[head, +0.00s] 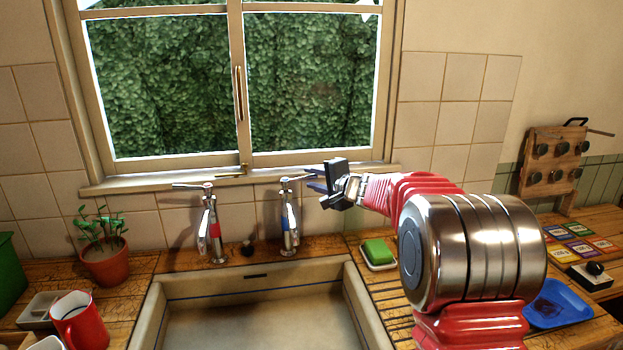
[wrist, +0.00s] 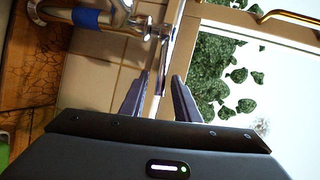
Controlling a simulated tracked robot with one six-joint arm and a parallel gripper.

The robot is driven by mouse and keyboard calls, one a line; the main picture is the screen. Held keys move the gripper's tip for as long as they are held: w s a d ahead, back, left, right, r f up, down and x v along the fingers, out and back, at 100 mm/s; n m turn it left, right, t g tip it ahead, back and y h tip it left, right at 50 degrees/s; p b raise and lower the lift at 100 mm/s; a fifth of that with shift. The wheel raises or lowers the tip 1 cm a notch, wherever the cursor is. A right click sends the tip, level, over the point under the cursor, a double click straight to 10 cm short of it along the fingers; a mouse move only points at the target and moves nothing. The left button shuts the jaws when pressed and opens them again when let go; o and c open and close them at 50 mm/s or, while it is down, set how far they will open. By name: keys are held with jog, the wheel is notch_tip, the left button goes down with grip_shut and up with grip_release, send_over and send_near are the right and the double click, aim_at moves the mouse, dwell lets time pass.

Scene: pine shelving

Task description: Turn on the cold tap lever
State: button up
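The cold tap, with a blue band (head: 289,219), stands behind the sink to the right of the red-banded tap (head: 213,229). Its chrome lever (head: 297,179) sits on top and points right, toward my gripper. My gripper (head: 316,180) is beside the lever's free end, with its fingers pointing left. In the wrist view, the blue-banded tap (wrist: 92,17) lies at the upper left. The thin lever (wrist: 172,45) reaches down toward the gap between my two fingers (wrist: 160,76). The fingers are apart. I cannot tell whether either touches the lever.
The sink (head: 260,320) lies below the taps. The window sill (head: 240,179) and glass are close behind the gripper. A green soap (head: 378,252) in a dish sits right of the sink. A potted plant (head: 105,260) and red mug (head: 78,322) are at left.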

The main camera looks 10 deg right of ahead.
jog(key=shift+x, duration=0.9)
jog(key=shift+c, duration=0.5)
grip_shut()
jog(key=shift+f, duration=0.1)
